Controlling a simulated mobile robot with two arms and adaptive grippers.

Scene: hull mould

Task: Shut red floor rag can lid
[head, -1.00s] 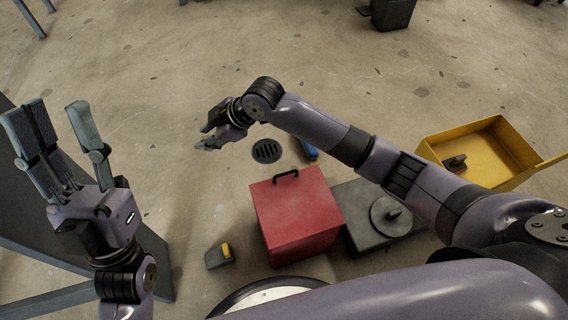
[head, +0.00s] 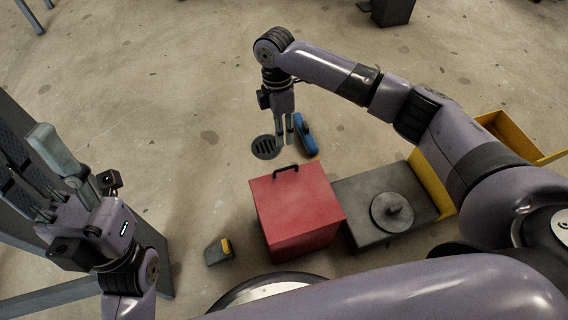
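The red floor can (head: 296,213) is a box standing on the concrete floor at the middle. Its flat red lid (head: 291,194) lies over the top and looks down, with a black handle (head: 286,169) along its far edge. I cannot tell whether a thin gap is left under it. My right gripper (head: 284,139) points down beyond the can's far side, apart from the handle, with a narrow gap between its fingers and nothing seen in them.
A dark box with a round knobbed top (head: 393,211) stands right beside the can. A yellow bin (head: 497,126) is partly behind my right arm. A floor drain (head: 265,148), a blue object (head: 305,135) and a small grey-yellow block (head: 219,252) are nearby.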

